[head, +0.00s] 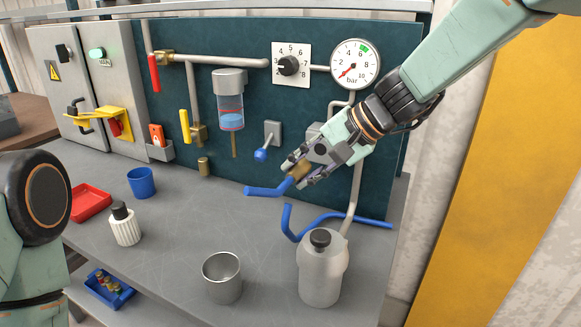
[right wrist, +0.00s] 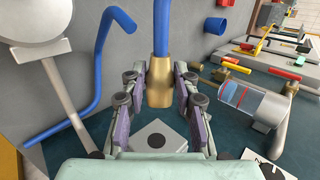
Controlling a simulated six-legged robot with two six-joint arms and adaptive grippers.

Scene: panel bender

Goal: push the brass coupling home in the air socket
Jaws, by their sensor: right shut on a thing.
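My right gripper (head: 302,172) is shut on the brass coupling (head: 295,169), with the coupling between its fingers. A blue hose (head: 266,191) runs from the coupling to the left. In the right wrist view the brass coupling (right wrist: 159,88) sits between the fingers (right wrist: 158,92), with the hose (right wrist: 161,30) in line above it. The air socket is a grey block (head: 318,148) on the dark panel, partly hidden behind the gripper. In the right wrist view the block (right wrist: 140,137) shows a dark round opening beyond the coupling, and the coupling looks apart from it. My left gripper is out of view.
A grey bottle (head: 321,272), a metal cup (head: 222,278) and more blue hose (head: 345,217) are on the bench below. A blue-knobbed lever (head: 262,154) is left of the gripper. A pressure gauge (head: 355,64) is above. A grey pipe (head: 356,180) runs down at the right.

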